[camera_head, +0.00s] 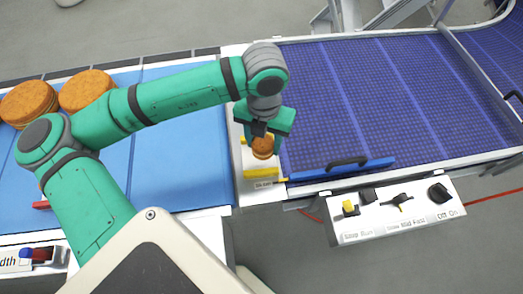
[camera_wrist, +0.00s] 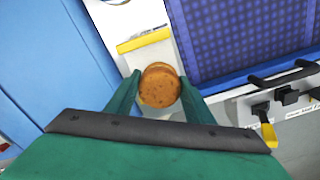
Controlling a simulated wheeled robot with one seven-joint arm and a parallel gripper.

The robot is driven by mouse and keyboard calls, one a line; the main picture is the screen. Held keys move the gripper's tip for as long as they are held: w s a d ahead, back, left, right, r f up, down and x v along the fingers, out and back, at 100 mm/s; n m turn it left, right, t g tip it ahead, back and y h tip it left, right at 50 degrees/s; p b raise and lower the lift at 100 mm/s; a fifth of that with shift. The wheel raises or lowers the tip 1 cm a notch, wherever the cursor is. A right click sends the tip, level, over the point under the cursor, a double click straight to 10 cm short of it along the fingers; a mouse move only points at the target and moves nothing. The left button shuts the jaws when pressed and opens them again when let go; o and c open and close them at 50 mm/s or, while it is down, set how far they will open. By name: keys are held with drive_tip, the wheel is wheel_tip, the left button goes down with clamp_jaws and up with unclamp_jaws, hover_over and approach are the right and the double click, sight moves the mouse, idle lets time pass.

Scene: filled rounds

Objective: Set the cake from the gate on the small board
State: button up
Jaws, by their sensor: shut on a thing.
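A small round brown cake (camera_head: 263,148) is between the fingers of my gripper (camera_head: 262,138), over the white strip between the two belts. In the wrist view the cake (camera_wrist: 160,86) sits between the two green fingertips, which close on its sides. I cannot tell whether its underside touches the strip. The gate, a blue bar with a black handle (camera_head: 340,169), lies along the near edge of the purple belt, to the right of the cake. I cannot make out the small board in either view.
Larger round brown cakes (camera_head: 88,90) lie on the blue belt (camera_head: 180,165) at the left. The purple belt (camera_head: 390,95) is empty. Yellow blocks (camera_head: 261,173) lie on the white strip near the cake. A control panel with knobs (camera_head: 395,211) stands at the front right.

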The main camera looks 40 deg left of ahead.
sight(259, 139)
drive_tip(key=shift+s+a+f, duration=0.1)
drive_tip(key=shift+a+f, duration=0.15)
drive_tip(key=shift+f, duration=0.2)
drive_tip(key=shift+s+a+f, duration=0.1)
drive_tip(key=shift+a+f, duration=0.15)
drive_tip(key=shift+f, duration=0.2)
drive_tip(key=shift+a+f, duration=0.15)
drive_tip(key=shift+f, duration=1.6)
drive_tip(key=shift+f, duration=0.1)
drive_tip(key=o, duration=0.7)
wheel_tip(259, 139, up, 12)
drive_tip(key=shift+r, duration=0.15)
